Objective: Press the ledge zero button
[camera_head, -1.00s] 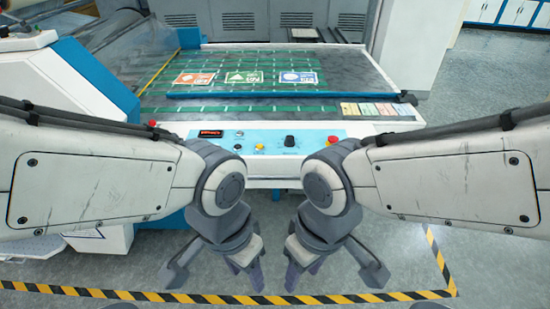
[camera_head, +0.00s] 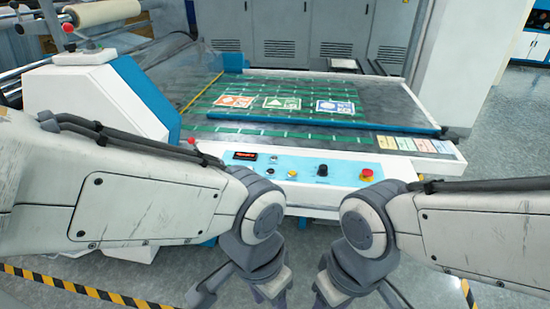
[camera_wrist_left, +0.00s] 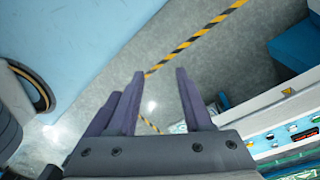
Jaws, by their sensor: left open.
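The light blue control panel (camera_head: 345,170) is on the front ledge of the machine. It carries a red-digit display (camera_head: 245,156), small buttons (camera_head: 272,158), a yellow button (camera_head: 292,173), a black knob (camera_head: 322,170) and a red stop button (camera_head: 367,173). The labels are too small to read, so I cannot tell which is the ledge zero button. My left gripper (camera_wrist_left: 158,76) is open and empty, pointing at the floor in front of the ledge. In the left wrist view the panel (camera_wrist_left: 285,138) lies at the right edge. My right gripper hangs below the ledge, its fingertips cut off by the frame.
The machine's bed (camera_head: 225,117) holds a green grid mat with three coloured cards. More small cards (camera_head: 410,145) lie at its right. A white and blue housing (camera_head: 100,95) stands on the left. Yellow-black tape (camera_head: 85,288) marks the floor.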

